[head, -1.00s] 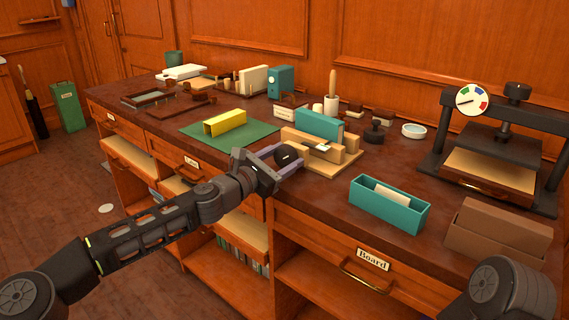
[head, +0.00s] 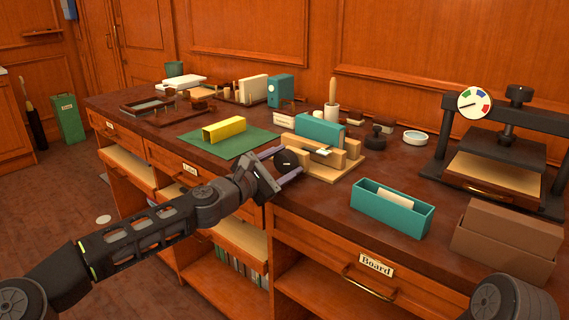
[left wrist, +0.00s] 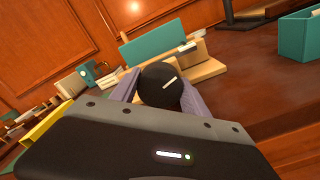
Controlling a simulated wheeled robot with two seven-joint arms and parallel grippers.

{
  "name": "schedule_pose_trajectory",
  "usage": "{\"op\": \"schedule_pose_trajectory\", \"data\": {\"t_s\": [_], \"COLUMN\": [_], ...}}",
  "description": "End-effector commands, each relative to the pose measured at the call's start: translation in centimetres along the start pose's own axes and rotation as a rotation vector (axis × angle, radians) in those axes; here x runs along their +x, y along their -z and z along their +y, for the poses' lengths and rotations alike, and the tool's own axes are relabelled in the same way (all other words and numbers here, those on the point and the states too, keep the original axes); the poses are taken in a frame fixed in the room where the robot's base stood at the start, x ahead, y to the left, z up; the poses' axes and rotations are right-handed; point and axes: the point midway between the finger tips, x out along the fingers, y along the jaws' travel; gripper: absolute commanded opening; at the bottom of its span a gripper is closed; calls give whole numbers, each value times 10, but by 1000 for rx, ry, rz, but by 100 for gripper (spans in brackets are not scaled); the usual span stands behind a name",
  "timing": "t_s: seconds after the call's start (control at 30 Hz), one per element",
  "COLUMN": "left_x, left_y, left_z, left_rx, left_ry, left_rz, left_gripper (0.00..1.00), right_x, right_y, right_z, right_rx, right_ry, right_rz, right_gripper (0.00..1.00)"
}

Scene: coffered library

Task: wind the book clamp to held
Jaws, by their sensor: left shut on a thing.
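The book clamp (head: 349,164) is a pale wooden frame on the dark bench top, with a teal book (head: 320,129) upright between its jaws. Its round black knob (head: 287,160) with a white mark faces the front left. My left gripper (head: 284,163) is shut on the knob, one finger on each side. In the left wrist view the knob (left wrist: 161,86) sits between the two fingers, its white mark slanted. The clamp's wooden jaw (left wrist: 199,69) and the teal book (left wrist: 160,44) show behind it. The clamp's screw is hidden. My right gripper is not in view.
A teal open box (head: 391,212) and brown boxes (head: 507,240) stand to the right of the clamp. A yellow folded piece (head: 223,129) lies on a green mat (head: 257,143) to the left. A press with a dial (head: 474,100) stands at the far right.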

Motion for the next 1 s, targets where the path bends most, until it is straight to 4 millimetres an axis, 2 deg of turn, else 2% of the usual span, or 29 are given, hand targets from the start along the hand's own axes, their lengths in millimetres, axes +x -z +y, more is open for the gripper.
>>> {"op": "schedule_pose_trajectory", "data": {"t_s": [0.03, 0.3, 0.63, 0.77, 1.0], "left_x": [0, 0, -4, -17, -54], "left_y": [0, 0, 1, 2, 2], "left_z": [0, 0, 0, 1, 0], "left_rx": [-1, -1, -2, -2, -1], "left_ry": [1, 0, -1, -1, -1], "left_rz": [-1, 0, 1, 1, 3], "left_gripper": [55, 75, 75, 75, 75], "right_x": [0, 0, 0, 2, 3], "right_y": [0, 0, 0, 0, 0], "right_z": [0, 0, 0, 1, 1], "right_rx": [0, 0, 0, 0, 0], "right_ry": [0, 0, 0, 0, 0], "right_rz": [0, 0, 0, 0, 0], "right_gripper": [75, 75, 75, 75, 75]}}
